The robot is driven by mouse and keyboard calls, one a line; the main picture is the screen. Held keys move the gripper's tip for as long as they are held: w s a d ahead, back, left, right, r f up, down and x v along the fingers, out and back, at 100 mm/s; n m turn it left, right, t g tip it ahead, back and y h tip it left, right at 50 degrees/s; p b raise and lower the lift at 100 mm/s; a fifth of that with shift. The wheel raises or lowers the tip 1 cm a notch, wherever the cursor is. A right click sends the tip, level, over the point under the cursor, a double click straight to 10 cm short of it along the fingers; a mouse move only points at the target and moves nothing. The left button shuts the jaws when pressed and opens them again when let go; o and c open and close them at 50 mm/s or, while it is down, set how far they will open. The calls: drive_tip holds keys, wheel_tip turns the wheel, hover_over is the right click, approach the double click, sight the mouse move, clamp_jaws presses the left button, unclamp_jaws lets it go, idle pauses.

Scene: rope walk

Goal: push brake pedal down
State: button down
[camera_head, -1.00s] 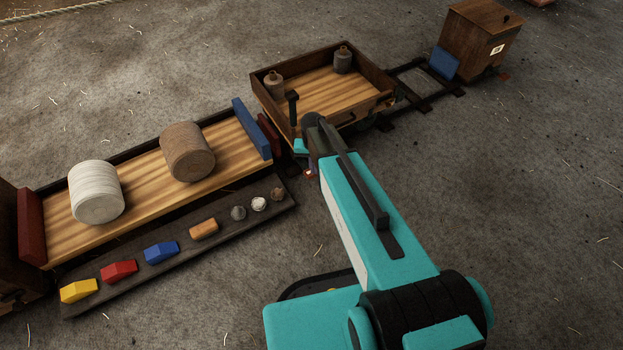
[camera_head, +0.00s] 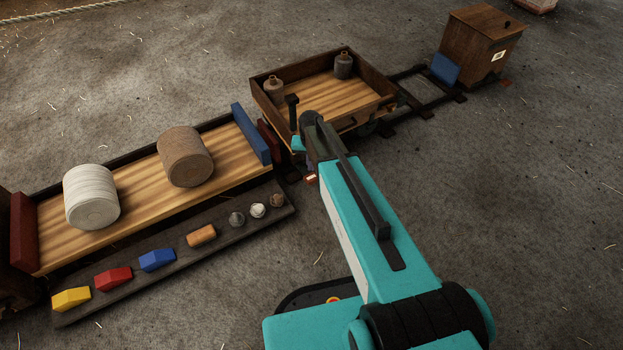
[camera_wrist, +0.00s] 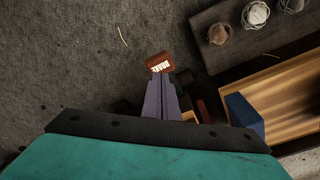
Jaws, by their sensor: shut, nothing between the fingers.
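The brake pedal (camera_wrist: 159,62) is a small red-brown plate with a white "BRAKE" label in the wrist view. In the head view only a small bit of the pedal (camera_head: 311,179) shows beside my arm, low by the near end of the wooden cart (camera_head: 360,120). My gripper (camera_wrist: 159,76) is shut and empty. In the wrist view its fingertips reach the pedal's lower edge; I cannot tell whether they touch it.
The cart holds two dark bottles (camera_head: 343,66) and stands on rails (camera_head: 428,92). A wooden box (camera_head: 478,45) is at the far end. At left, a wooden bed (camera_head: 130,205) carries two rope coils, with a dark shelf (camera_head: 130,275) of small coloured pieces. Floor at right is clear.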

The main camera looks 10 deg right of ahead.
sight(312, 179)
drive_tip(key=shift+w+f+b, duration=0.15)
drive_tip(key=shift+f+b, duration=0.85)
drive_tip(key=shift+f, duration=0.55)
drive_tip(key=shift+w+f+b, duration=0.15)
drive_tip(key=shift+f+b, duration=0.8)
drive_tip(key=shift+f, duration=0.55)
drive_tip(key=shift+d+f+b, duration=0.1)
drive_tip(key=shift+f+b, duration=0.4)
drive_tip(key=shift+f, duration=1.75)
drive_tip(key=shift+s, duration=0.1)
drive_tip(key=s, duration=0.2)
drive_tip(key=s+a+r+p, duration=0.1)
drive_tip(key=shift+w, duration=0.15)
